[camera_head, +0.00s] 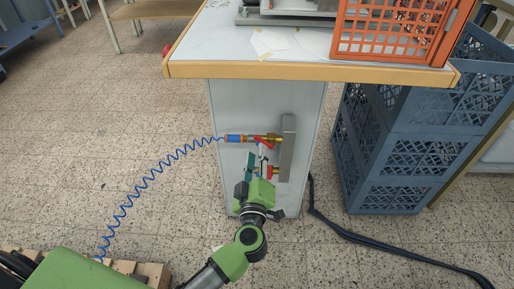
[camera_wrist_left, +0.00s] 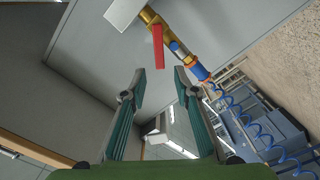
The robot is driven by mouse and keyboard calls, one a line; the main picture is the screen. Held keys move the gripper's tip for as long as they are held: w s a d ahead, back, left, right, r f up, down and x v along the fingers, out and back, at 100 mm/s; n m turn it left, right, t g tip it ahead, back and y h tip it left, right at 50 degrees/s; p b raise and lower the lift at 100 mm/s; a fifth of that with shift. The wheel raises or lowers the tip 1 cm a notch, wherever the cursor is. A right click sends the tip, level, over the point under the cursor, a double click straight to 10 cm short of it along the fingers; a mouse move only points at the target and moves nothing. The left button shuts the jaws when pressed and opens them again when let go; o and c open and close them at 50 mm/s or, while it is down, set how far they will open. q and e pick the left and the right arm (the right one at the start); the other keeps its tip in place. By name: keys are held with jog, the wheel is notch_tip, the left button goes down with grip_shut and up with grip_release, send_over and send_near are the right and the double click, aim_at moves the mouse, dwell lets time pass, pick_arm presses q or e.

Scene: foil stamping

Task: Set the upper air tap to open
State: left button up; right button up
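The upper air tap (camera_head: 273,138) is a brass valve on a grey upright block (camera_head: 288,150) on the cabinet's side. A blue and orange coupling joins it to a coiled blue hose. Its red lever (camera_wrist_left: 158,47) stands at an angle to the brass body in the left wrist view. A lower tap (camera_head: 273,171) with red on it sits below, partly hidden by my gripper. My left gripper (camera_head: 258,156) is just below the upper tap. In the left wrist view its fingers (camera_wrist_left: 160,82) are apart and empty, with the red lever beyond them. My right gripper is not seen.
The worktop edge (camera_head: 300,72) overhangs the taps. An orange crate (camera_head: 392,30) stands on it. Blue crates (camera_head: 385,165) are stacked to the right. The coiled hose (camera_head: 150,180) runs down left, and a black cable (camera_head: 370,240) lies on the floor.

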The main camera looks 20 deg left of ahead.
pick_arm(q)
jog(key=shift+s+d, duration=0.1)
jog(key=shift+s, duration=0.2)
